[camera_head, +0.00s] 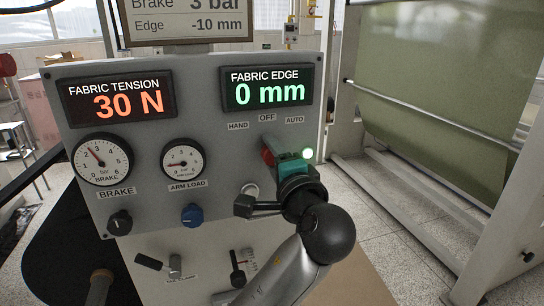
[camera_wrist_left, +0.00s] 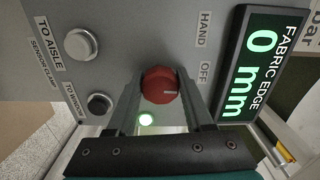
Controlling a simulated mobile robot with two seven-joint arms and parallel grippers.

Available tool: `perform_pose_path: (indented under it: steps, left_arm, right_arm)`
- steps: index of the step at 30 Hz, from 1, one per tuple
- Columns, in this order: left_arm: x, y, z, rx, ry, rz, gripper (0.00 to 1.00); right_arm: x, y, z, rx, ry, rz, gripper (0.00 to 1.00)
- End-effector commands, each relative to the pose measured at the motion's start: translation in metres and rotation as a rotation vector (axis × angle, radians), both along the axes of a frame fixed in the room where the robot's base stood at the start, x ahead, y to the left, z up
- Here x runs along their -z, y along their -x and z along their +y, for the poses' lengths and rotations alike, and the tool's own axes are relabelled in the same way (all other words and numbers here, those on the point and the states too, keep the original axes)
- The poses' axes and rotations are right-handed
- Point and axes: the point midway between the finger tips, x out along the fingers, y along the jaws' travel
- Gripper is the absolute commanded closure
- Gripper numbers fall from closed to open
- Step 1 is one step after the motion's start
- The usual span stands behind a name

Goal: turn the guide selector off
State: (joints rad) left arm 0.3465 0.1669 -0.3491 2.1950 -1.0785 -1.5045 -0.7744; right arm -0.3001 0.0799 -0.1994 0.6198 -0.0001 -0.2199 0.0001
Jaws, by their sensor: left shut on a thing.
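The guide selector is a round red knob (camera_wrist_left: 160,86) with a white pointer line. In the left wrist view the line points right, toward the side with the OFF label (camera_wrist_left: 204,72). The knob's red edge (camera_head: 268,157) also shows in the head view, under the OFF label (camera_head: 267,118) and between HAND and AUTO. My left gripper (camera_head: 284,160) is at the panel and shut on the knob, with one finger on each side of it. In the head view the gripper hides most of the knob. My right gripper is not in view.
A lit green lamp (camera_head: 308,153) is right beside the gripper. A white button (camera_wrist_left: 82,45) and a black button (camera_wrist_left: 99,104) are close by. The grey panel also carries gauges, a black knob (camera_head: 119,222) and a blue knob (camera_head: 192,215).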

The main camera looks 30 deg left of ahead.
Motion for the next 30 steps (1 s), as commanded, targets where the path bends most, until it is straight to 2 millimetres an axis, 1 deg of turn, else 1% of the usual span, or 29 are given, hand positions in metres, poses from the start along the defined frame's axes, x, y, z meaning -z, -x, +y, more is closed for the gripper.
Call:
perform_pose_path:
  steps: [7, 20, 21, 28, 30]
  left_arm:
    - [0.0017, -0.0001, -0.0006, 0.001, 0.041, -0.044, 1.00]
    - [0.0012, -0.0003, -0.0005, 0.001, 0.046, -0.051, 1.00]
    - [0.0012, -0.0003, -0.0005, 0.001, 0.046, -0.051, 0.46]
    - [0.0007, -0.0001, -0.0004, 0.001, 0.045, -0.052, 0.20]
    - [0.0006, -0.0001, -0.0002, 0.001, 0.045, -0.052, 0.18]
  right_arm:
    - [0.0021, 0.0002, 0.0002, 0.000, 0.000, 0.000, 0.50]
    - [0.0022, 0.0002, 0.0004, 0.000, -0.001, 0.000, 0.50]
    - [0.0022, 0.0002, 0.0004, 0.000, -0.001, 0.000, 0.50]
    - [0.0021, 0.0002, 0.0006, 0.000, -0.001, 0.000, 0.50]
    - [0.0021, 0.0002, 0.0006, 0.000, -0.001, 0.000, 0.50]
